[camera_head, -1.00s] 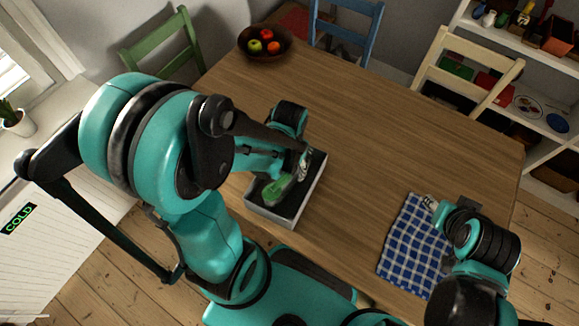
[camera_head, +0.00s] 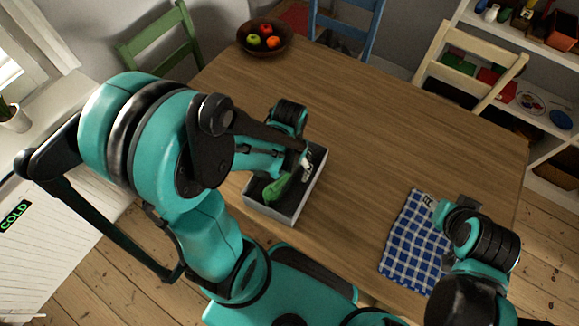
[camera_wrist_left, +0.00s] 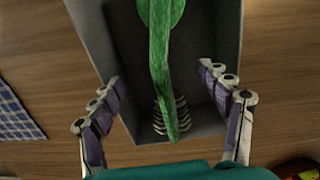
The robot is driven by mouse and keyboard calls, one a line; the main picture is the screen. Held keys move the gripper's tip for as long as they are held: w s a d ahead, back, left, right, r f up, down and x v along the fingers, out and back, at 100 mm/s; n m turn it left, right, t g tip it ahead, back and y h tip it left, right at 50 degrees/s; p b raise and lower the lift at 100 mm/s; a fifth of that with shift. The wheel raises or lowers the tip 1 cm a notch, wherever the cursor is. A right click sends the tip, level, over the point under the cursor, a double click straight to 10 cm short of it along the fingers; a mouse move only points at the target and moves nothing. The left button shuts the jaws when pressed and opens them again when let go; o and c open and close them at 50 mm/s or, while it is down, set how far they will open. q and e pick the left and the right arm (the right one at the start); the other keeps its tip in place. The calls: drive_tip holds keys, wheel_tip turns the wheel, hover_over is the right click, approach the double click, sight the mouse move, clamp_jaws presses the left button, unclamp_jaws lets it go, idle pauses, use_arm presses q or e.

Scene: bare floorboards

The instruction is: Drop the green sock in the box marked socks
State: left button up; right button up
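My left gripper (camera_head: 304,165) is over the box. In the wrist view its fingers (camera_wrist_left: 165,85) are spread wide on both sides of the sock, with gaps between. No marking on the box can be read. My right gripper (camera_head: 436,206) is by the checked cloth, its fingers too small to judge.
A blue-and-white checked cloth (camera_head: 415,243) lies at the table's near right. A bowl of fruit (camera_head: 283,37) stands at the far left. Chairs surround the wooden table (camera_head: 385,120), whose middle is clear. A shelf stands at the right back.

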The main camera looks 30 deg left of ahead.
use_arm(q)
wheel_tip(320, 180, up, 12)
idle(0.7)
idle(0.5)
drive_tip(key=shift+w+d+r+t, duration=0.15)
drive_tip(key=shift+d+r+t, duration=0.35)
drive_tip(key=shift+t, duration=0.7)
drive_tip(key=shift+w+d+r+t, duration=0.1)
drive_tip(key=shift+d+r+t, duration=0.15)
drive_tip(key=shift+r+t, duration=0.7)
drive_tip(key=shift+w+d+r+t, duration=0.15)
drive_tip(key=shift+d+r+t, duration=0.25)
drive_tip(key=shift+t, duration=1.05)
drive_tip(key=shift+f, duration=0.1)
